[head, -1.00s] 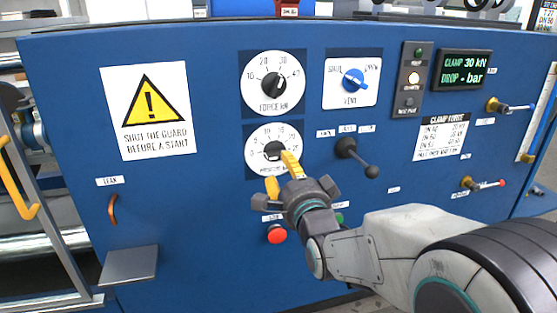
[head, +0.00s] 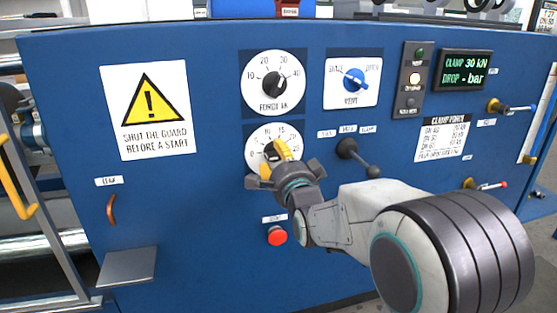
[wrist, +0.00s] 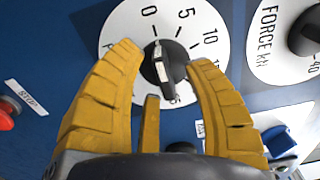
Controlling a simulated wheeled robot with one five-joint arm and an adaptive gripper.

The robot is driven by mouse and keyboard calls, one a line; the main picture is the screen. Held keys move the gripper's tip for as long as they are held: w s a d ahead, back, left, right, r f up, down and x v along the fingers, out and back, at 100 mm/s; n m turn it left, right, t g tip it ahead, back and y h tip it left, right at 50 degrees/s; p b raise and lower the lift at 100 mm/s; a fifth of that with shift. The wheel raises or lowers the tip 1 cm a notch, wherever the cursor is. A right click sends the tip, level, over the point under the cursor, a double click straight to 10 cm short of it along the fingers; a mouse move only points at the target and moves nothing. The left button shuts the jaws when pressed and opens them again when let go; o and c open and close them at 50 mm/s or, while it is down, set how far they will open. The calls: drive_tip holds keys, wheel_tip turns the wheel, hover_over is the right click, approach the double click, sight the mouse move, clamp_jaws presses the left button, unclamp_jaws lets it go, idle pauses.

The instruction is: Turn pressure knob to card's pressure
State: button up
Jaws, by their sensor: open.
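The pressure knob (head: 271,152) is a black knob on a white round dial on the blue panel, below the force knob. In the wrist view the black pressure knob (wrist: 165,66) has a white stripe, one end towards the 0 mark; the dial reads 0, 5, 10 and on. My gripper (head: 275,160) is at this dial, its yellow fingers open. In the wrist view the gripper (wrist: 166,62) has one finger on each side of the knob, with gaps visible; contact cannot be told. A printed clamp force card (head: 443,138) is on the panel; its small lines are hard to read.
The force knob (head: 274,85) sits just above. A blue vent selector (head: 355,80) and a black lever (head: 358,158) are to the right. A red stop button (head: 277,236) is below. The display (head: 464,70) reads clamp 30 kN, drop - bar. A tray (head: 128,268) juts out at left.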

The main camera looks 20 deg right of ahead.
clamp_jaws()
idle(0.3)
drive_tip(key=shift+m, duration=0.4)
drive_tip(key=m, duration=0.3)
drive_tip(key=shift+a, duration=0.1)
drive_tip(key=m, duration=0.3)
drive_tip(key=shift+r+m, duration=0.1)
drive_tip(key=shift+m, duration=0.2)
drive_tip(key=m, duration=0.6)
drive_tip(key=shift+r+m, duration=0.1)
drive_tip(key=shift+m, duration=0.3)
